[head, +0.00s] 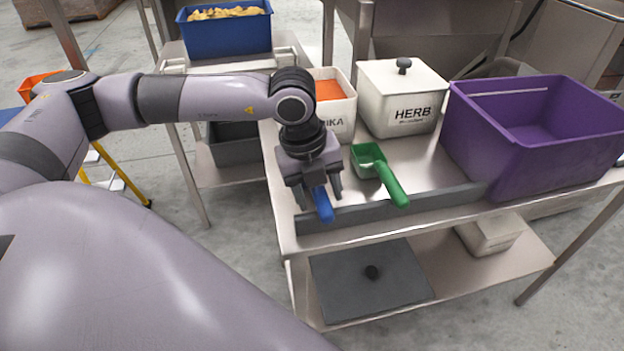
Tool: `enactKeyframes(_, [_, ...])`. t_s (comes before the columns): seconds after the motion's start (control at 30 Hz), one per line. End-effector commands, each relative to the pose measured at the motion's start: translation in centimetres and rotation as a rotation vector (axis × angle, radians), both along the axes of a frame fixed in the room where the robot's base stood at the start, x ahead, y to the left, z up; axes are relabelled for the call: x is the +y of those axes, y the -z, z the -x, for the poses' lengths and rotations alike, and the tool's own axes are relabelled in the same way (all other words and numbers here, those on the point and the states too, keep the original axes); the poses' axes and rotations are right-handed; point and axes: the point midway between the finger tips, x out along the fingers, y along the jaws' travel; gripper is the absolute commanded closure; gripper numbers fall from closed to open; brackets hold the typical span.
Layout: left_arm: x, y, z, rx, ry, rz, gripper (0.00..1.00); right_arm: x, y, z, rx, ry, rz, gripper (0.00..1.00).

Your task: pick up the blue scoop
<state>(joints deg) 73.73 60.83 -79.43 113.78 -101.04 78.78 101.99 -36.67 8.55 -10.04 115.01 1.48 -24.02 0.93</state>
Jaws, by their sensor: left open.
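The blue scoop (323,204) lies at the left front of the metal table, behind the grey front strip. Only its handle shows; the rest is hidden behind my gripper. My left gripper (319,200) is open and points down over the scoop, with the blue handle showing between its two fingers. I cannot tell whether the fingers touch it. My right gripper is not in view.
A green scoop (391,184) lies just right of my gripper. Behind stand an orange-filled white tub (341,118), a lidded HERB tub (401,102) and a purple crate (546,165). A raised grey strip (440,201) runs along the table's front edge.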

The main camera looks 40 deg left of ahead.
Motion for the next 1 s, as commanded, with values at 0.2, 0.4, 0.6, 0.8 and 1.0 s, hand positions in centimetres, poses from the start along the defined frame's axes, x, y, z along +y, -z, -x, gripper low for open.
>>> enactKeyframes(0.2, [0.0,0.0,0.0,0.0,0.0,0.0,0.63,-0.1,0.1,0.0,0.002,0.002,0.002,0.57])
enactKeyframes(0.4, [0.0,0.0,0.0,0.0,0.0,0.0,1.0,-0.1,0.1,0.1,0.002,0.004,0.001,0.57])
enactKeyframes(0.6, [0.0,-0.1,0.0,-0.001,0.001,0.001,1.0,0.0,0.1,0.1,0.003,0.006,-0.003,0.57])
enactKeyframes(0.8, [0.0,-1.3,-0.1,-0.002,0.0,0.001,1.0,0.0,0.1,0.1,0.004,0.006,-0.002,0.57])
enactKeyframes(1.0, [-0.1,-4.9,-0.1,-0.006,0.002,0.002,1.0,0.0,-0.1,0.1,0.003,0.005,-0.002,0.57])
